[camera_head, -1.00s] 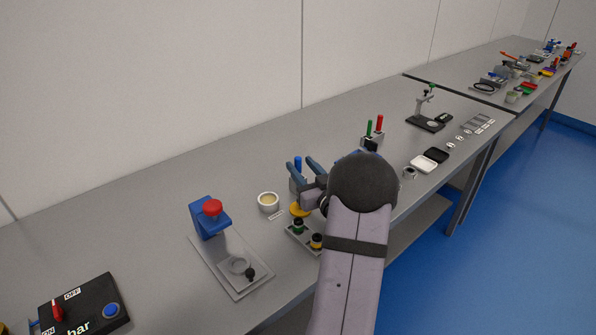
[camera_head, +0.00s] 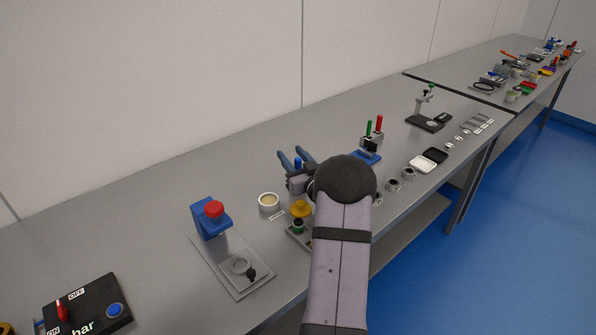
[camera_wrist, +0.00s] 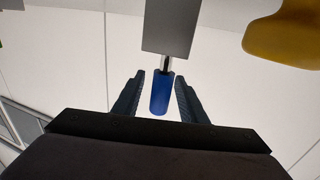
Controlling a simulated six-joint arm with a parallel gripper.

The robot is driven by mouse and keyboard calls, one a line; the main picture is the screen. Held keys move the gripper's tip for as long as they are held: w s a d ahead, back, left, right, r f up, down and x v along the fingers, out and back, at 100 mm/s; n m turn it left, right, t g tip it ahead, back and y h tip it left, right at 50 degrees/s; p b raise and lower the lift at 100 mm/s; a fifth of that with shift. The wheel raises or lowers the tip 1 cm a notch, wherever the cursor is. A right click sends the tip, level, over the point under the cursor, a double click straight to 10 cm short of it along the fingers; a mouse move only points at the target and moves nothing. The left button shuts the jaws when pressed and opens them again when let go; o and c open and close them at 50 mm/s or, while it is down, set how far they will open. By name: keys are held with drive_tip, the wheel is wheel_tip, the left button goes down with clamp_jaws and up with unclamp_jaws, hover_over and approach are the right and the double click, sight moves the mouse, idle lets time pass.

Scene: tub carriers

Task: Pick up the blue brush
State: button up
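The blue brush shows as an upright blue handle (camera_head: 298,164) at my gripper in the head view. In the wrist view its blue handle (camera_wrist: 160,96) lies between my two fingers, with a short metal neck running into a grey block (camera_wrist: 171,25). My gripper (camera_head: 290,156) is open, and its fingers also show in the wrist view (camera_wrist: 160,97). A gap shows on each side of the handle, so the fingers stand around it without visible contact. The brush's lower part is hidden in the head view.
A yellow knob (camera_head: 300,208) stands close in front of my gripper. A cream-filled white cup (camera_head: 269,200) and a blue press with a red knob (camera_head: 213,210) are to the left. A holder with red and green handles (camera_head: 372,137) stands behind right. Bare table lies behind the gripper.

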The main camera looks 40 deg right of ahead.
clamp_jaws()
